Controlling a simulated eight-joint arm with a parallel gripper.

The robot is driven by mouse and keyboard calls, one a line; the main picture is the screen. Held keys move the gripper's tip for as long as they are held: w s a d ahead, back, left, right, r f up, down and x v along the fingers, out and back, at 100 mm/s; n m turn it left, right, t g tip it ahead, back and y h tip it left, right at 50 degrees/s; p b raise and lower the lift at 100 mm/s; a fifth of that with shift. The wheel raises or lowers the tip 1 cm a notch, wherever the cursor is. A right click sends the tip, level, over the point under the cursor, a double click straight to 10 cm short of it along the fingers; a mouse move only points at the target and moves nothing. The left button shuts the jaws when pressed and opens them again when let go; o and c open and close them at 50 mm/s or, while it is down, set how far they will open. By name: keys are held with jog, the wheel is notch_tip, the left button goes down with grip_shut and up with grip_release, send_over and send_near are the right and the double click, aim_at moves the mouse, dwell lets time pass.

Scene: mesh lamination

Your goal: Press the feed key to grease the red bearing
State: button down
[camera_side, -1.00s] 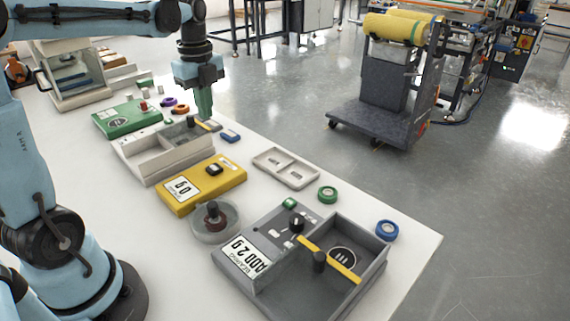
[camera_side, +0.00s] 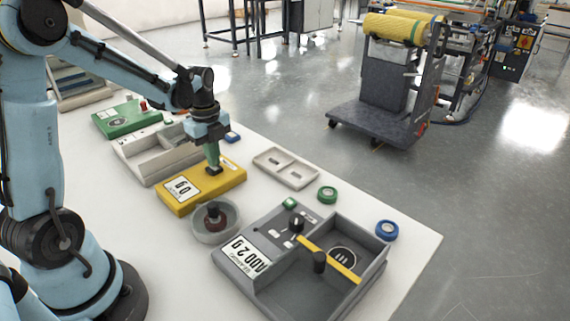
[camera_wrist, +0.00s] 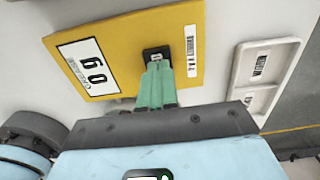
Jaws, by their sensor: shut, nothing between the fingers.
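The yellow box (camera_side: 200,185) has a white label and a small black key (camera_side: 215,169) on its top. The key also shows in the wrist view (camera_wrist: 155,52), marked with a small light symbol. My gripper (camera_side: 213,165) points down with its green fingers shut and empty, tips at the key. In the wrist view the fingertips (camera_wrist: 158,66) overlap the key's near edge; I cannot tell whether they touch it. A dark red ring (camera_side: 222,222), apparently the red bearing, sits around a black knob in a round grey bowl (camera_side: 201,235) in front of the yellow box.
A grey station (camera_side: 263,290) with a yellow bar stands at the front right. A pale two-part tray (camera_side: 287,167), a green ring (camera_side: 327,194) and a blue ring (camera_side: 387,230) lie on the white table. A light grey bin (camera_side: 150,165) and a green box (camera_side: 120,118) stand behind.

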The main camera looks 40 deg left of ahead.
jog(key=shift+f, duration=0.4)
jog(key=shift+f, duration=1.05)
jog(key=shift+r, duration=0.1)
jog(key=shift+r, duration=4.35)
